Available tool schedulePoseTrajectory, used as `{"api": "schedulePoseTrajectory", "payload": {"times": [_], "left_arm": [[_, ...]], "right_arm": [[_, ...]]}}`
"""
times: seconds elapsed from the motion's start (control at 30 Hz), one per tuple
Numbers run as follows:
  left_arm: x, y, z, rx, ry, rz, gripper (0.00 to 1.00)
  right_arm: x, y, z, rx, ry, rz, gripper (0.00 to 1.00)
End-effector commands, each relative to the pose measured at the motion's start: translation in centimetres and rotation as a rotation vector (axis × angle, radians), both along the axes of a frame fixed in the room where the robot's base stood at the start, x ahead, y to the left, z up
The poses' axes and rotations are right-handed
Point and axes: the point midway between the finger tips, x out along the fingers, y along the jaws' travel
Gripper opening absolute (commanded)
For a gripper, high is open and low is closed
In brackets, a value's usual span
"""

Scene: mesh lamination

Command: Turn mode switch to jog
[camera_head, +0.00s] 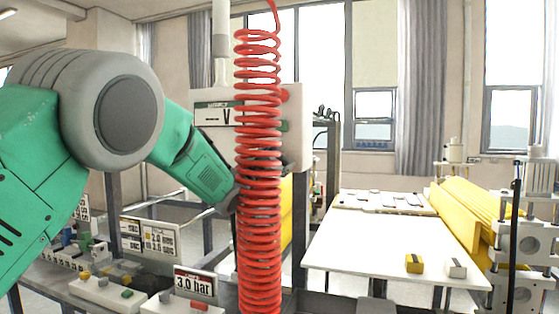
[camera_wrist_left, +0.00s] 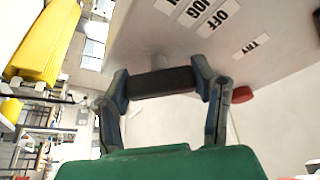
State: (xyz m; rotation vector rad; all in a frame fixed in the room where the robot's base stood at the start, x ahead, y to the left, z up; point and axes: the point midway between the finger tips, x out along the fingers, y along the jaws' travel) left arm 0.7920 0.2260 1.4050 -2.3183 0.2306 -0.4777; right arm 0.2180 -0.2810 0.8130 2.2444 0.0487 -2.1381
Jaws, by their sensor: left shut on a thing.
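The mode switch shows in the left wrist view as a dark bar-shaped handle (camera_wrist_left: 160,83) below a pale panel face (camera_wrist_left: 262,52). Labels on that face read OFF (camera_wrist_left: 219,18) and JOG (camera_wrist_left: 195,9), with one more cut off at the edge. My left gripper (camera_wrist_left: 162,84) is shut on the handle, one finger at each end of the bar. Which label the handle points to I cannot tell. In the head view, the white control box (camera_head: 293,125) stands behind a red coiled hose (camera_head: 258,165). My right gripper is not in view.
A red knob (camera_wrist_left: 242,95) and a TRY label (camera_wrist_left: 257,43) sit beside the switch. A white table (camera_head: 385,250) at right carries a yellow block (camera_head: 414,264) and a white block (camera_head: 456,268). A 3.0 bar sign (camera_head: 195,285) stands lower left.

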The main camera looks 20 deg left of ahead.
Motion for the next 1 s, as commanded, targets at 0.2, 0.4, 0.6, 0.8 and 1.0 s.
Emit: {"api": "schedulePoseTrajectory", "payload": {"times": [0.2, 0.4, 0.6, 0.8, 1.0], "left_arm": [[0.0, -0.1, -0.1, 0.000, 0.002, -0.002, 0.66], [0.0, -0.1, -0.1, -0.001, 0.002, -0.002, 0.74], [-0.2, 0.0, -0.2, -0.001, 0.003, 0.000, 0.74], [-2.3, 0.8, -0.8, 0.000, 0.004, 0.001, 0.74], [-6.0, 1.9, -1.9, -0.002, 0.004, 0.000, 0.74]], "right_arm": [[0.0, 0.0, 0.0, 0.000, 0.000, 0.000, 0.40], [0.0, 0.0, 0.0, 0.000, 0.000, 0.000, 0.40], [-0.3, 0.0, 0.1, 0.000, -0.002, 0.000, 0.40], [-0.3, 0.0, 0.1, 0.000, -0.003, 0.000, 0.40], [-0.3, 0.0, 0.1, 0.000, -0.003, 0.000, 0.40]]}}
